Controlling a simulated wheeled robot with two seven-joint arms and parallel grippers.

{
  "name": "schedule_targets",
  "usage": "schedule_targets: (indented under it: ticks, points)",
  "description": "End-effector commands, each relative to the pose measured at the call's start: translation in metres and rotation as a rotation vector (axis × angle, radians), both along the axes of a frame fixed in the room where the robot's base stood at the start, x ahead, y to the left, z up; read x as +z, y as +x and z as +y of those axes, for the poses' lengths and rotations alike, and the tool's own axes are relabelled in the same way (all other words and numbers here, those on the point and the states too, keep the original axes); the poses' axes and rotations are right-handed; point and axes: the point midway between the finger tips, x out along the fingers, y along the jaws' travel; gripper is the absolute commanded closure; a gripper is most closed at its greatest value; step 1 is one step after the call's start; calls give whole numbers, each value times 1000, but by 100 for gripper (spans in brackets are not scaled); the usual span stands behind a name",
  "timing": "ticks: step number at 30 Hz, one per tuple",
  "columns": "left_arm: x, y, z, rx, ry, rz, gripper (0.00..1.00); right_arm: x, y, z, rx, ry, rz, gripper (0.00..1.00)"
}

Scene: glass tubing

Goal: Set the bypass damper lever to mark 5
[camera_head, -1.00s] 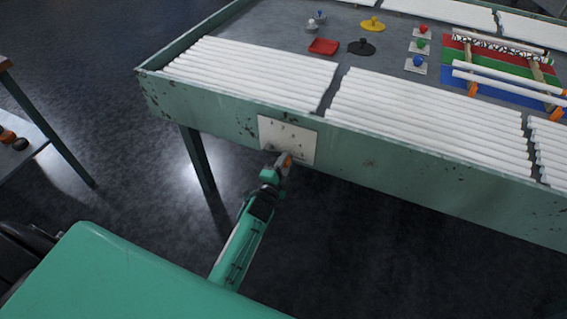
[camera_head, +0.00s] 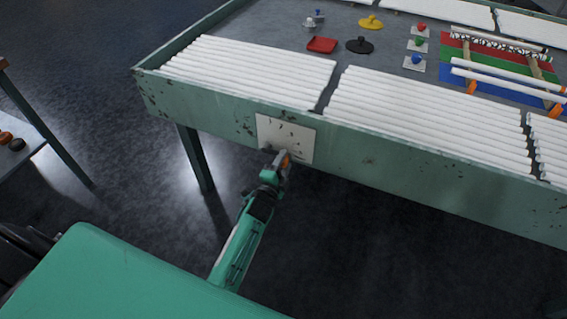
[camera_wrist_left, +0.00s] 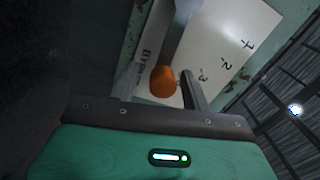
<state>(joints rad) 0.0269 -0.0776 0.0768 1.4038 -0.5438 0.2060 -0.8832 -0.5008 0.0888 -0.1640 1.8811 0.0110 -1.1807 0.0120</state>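The white damper plate (camera_head: 299,139) is on the green front side of the table. In the left wrist view the plate (camera_wrist_left: 245,22) shows marks 1, 2 and 3 and partly hidden "BYP..." lettering. The grey lever (camera_wrist_left: 176,35) crosses the plate and ends in an orange knob (camera_wrist_left: 163,82). Marks 4 and 5 are not visible. My left gripper (camera_head: 281,158) is at the lower part of the plate. Its fingers (camera_wrist_left: 162,88) are apart, one on each side of the orange knob, with a small gap showing. My right gripper is not in view.
White glass tubes (camera_head: 245,72) lie in rows on the table (camera_head: 205,112) above the plate. A red tray (camera_head: 322,45), a black knob disc (camera_head: 360,46) and a yellow one (camera_head: 371,22) stand farther back. The floor in front is clear.

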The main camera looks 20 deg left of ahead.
Motion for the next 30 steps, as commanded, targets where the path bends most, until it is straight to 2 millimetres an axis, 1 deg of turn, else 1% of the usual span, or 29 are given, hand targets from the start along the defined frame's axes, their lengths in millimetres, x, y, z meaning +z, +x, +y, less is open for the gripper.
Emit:
schedule_targets:
  ticks: [5, 8, 10, 14, 24, 30]
  points:
    - [1, -1, 1, 0, 0, -1, 52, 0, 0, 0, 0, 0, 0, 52]
    - [0, -6, 1, 1, 0, 0, 52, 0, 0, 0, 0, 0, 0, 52]
    - [-1, -13, 1, 1, -1, 0, 52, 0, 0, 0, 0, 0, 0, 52]
    - [-2, -35, 2, 1, -1, 1, 52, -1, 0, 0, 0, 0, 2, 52]
    - [-5, -101, 3, 0, -1, 1, 52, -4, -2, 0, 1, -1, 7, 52]
    - [-5, -127, 4, 0, 0, 1, 52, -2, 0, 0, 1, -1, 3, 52]
